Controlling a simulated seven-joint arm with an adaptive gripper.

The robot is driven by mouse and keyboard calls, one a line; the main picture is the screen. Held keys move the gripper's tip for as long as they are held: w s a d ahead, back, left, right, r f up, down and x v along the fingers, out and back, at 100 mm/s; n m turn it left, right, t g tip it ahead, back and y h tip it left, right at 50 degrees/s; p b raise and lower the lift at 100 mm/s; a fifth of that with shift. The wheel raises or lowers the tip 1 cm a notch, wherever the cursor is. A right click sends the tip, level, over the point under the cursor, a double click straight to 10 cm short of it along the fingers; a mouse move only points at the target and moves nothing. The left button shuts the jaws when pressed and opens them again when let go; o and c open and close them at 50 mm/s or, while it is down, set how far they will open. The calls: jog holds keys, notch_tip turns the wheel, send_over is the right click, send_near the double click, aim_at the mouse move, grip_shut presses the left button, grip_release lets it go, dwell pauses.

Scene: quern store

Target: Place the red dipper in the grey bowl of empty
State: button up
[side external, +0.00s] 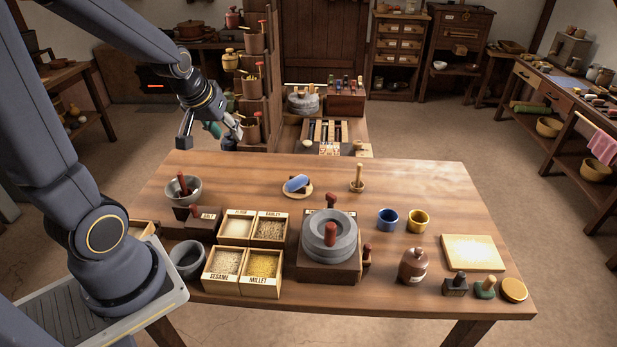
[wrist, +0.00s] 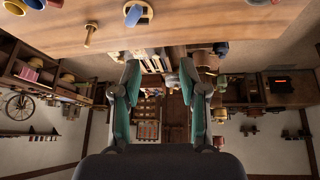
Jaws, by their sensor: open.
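A red-handled tool, which looks like the red dipper (side external: 183,182), leans in a grey bowl (side external: 195,193) at the back left of the table. A second grey bowl (side external: 188,258) stands at the front left, left of the grain boxes; its dark inside looks empty. I cannot read a label saying empty on either bowl. My gripper (side external: 209,139) is open, above and beyond the table's back left edge, away from both bowls. In the wrist view my gripper (wrist: 160,73) shows its green fingers spread with nothing between them. Neither grey bowl can be made out there.
A small dark labelled block (side external: 205,217) stands between the bowls. Open grain boxes (side external: 222,283) and a stone quern (side external: 329,250) with red handles fill the middle. Blue (side external: 388,220) and yellow (side external: 418,221) cups stand right. A shelf tower (side external: 256,85) rises close to my gripper.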

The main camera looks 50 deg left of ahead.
jog(key=s+d+r+m+h, duration=0.1)
jog(key=s+d+r+m, duration=0.2)
jog(key=d, duration=0.5)
jog(key=s+d+r+m+h, duration=0.2)
jog(key=s+d+r+m, duration=0.2)
jog(key=d, duration=0.5)
jog(key=s+r, duration=0.1)
jog(key=s, duration=0.1)
jog(key=shift+s+r, duration=0.15)
jog(key=shift+s, duration=0.15)
